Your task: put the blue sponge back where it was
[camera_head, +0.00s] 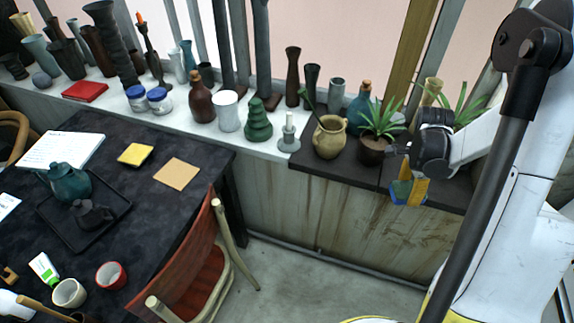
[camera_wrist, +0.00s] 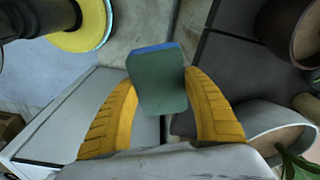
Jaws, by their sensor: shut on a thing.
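The blue sponge (camera_head: 402,196) is held in my gripper (camera_head: 411,190), just in front of the front edge of the dark ledge in the head view. In the wrist view the sponge (camera_wrist: 158,85) shows a green face with a blue strip along its far edge. The two yellow fingers of my gripper (camera_wrist: 161,82) are closed on its sides. Whether the sponge touches the ledge is hard to tell; it appears to hang in the air.
On the dark ledge (camera_head: 330,172) stand a potted plant (camera_head: 372,150), a tan jug (camera_head: 330,138) and a blue bottle (camera_head: 358,110), close left of my gripper. A white sill (camera_head: 262,147) with several vessels continues left. A red chair (camera_head: 195,262) and dark table (camera_head: 150,200) stand lower left.

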